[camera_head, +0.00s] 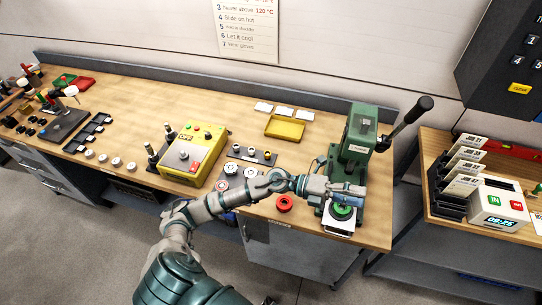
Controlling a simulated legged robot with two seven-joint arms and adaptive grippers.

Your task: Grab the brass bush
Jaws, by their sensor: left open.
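My left arm reaches from the bottom across the workbench (345,238). My left gripper (352,190) is at the green lever press (358,135), low in front of its column and above the green round part (342,211) at its base. The jaws are open, but the fingers are small and blend with the press. I cannot make out a brass bush for certain. Small round parts stand on a dark tray (262,157) behind my forearm, too small to identify. My right gripper is not in view.
A red ring (285,203) lies just left of the press. A yellow control box (193,153) and a yellow tray (285,128) stand further left. The press lever (406,121) sticks out to the right. A time clock (499,203) stands on a separate right-hand table.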

